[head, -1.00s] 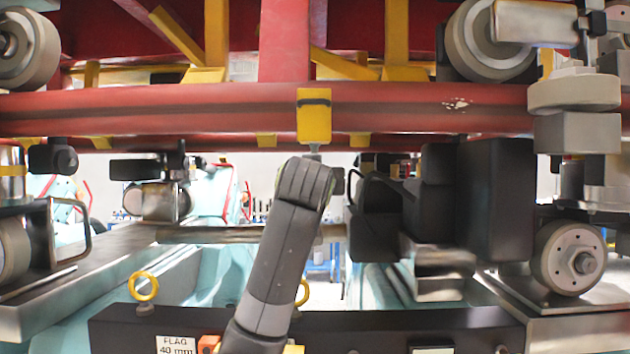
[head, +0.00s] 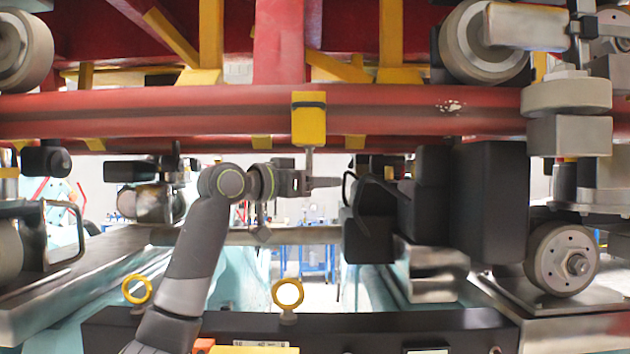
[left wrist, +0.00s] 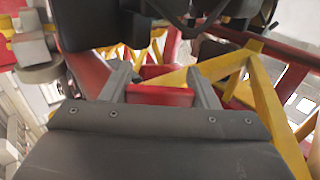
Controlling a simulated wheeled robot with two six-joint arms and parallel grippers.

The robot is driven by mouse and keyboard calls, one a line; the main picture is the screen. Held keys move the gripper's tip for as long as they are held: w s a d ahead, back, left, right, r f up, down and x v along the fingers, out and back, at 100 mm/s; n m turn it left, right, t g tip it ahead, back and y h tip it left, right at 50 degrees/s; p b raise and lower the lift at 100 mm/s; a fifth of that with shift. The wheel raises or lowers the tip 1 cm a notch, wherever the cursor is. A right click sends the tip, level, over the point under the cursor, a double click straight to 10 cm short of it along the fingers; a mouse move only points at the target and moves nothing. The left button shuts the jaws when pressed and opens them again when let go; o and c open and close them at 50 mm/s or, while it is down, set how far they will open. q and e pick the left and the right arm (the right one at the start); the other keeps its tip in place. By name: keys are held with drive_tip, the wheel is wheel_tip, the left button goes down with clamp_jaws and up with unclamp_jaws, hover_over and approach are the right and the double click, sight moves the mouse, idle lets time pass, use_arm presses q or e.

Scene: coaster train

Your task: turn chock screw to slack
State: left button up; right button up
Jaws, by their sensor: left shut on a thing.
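A yellow chock block (head: 309,122) with a dark band sits on the red rail. The thin grey chock screw (head: 310,158) hangs straight down from it. My left gripper (head: 325,183) comes in from the left, level, with its jaws at the screw's lower end. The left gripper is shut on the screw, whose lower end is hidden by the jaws. My right gripper is not in view.
The long red rail (head: 420,110) runs across just above the gripper. Black boxes (head: 485,200) stand close on the right. A dark beam (head: 380,325) with yellow rings (head: 287,293) crosses the front. Wheels (head: 563,258) flank the right side.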

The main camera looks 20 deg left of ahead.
use_arm(q)
drive_tip(key=shift+s+d+m+g+h, duration=0.1)
drive_tip(key=shift+s+m+g+h, duration=0.05)
drive_tip(key=shift+m+g+h, duration=1.2)
drive_tip(key=shift+s+d+m+g+h, duration=0.15)
drive_tip(key=shift+m+g+h, duration=0.8)
drive_tip(key=shift+g, duration=0.7)
drive_tip(key=shift+s+d+m+g+h, duration=0.1)
drive_tip(key=shift+s+m+g+h, duration=0.05)
drive_tip(key=shift+m+g+h, duration=1.05)
drive_tip(key=shift+m+g, duration=0.5)
drive_tip(key=shift+g, duration=0.4)
drive_tip(key=o, duration=1)
